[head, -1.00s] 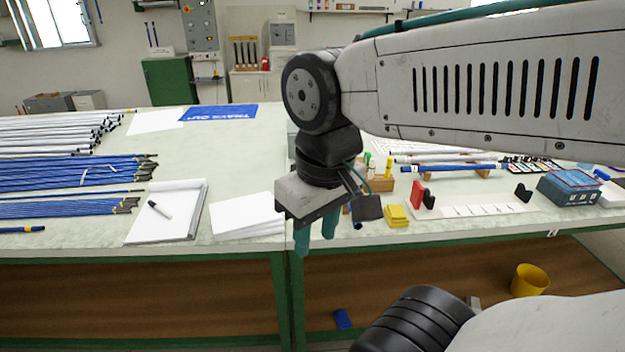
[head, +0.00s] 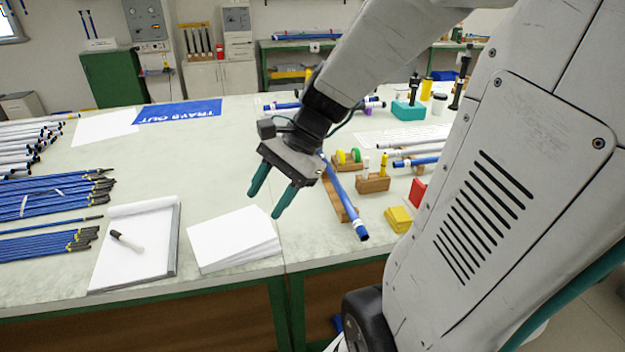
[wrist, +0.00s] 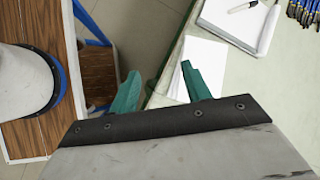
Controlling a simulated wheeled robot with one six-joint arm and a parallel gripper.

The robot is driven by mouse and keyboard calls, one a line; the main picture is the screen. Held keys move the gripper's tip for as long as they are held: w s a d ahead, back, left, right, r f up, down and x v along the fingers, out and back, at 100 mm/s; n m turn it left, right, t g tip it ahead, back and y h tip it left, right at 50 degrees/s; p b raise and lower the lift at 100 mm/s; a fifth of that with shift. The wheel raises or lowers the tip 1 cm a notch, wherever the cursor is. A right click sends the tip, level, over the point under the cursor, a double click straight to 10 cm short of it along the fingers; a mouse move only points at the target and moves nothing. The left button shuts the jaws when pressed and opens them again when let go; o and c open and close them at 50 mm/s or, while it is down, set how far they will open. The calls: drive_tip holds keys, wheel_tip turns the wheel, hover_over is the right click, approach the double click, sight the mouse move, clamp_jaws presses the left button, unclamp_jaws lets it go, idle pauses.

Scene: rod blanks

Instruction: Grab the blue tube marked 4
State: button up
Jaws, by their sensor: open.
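A blue tube (head: 346,200) with dark ends lies tilted on a wooden rest near the front edge of the table, just right of my gripper. Another blue tube (head: 418,161) lies farther right, partly hidden by my arm. No number can be read on either one. My gripper (head: 270,198) has two teal fingers, spread apart and empty, above the table next to the white paper stack. In the wrist view the fingers (wrist: 158,92) are apart with only floor and the table edge between them.
Bundles of thin blue rods (head: 45,198) lie on the left. A notepad with a marker (head: 127,241) and a paper stack (head: 233,240) lie in front. A wooden block (head: 373,183) and yellow blocks (head: 398,219) stand right of the near tube. The table's middle is clear.

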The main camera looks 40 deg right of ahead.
drive_tip(key=w+d+f+m+t+y, duration=0.1)
drive_tip(key=w+d+f+m+t, duration=0.35)
drive_tip(key=d+m, duration=0.45)
drive_tip(key=m+t+h, duration=0.5)
drive_tip(key=m+h, duration=0.2)
drive_tip(key=m, duration=1.4)
approach(338, 186)
drive_tip(key=shift+w+d+f, duration=0.3)
drive_tip(key=shift+d+f, duration=0.3)
drive_tip(key=shift+f, duration=0.15)
drive_tip(key=shift+w+f, duration=0.25)
drive_tip(key=shift+w, duration=0.05)
drive_tip(key=x, duration=0.6)
drive_tip(key=shift+w, duration=0.4)
drive_tip(key=shift+r, duration=0.1)
clamp_jaws()
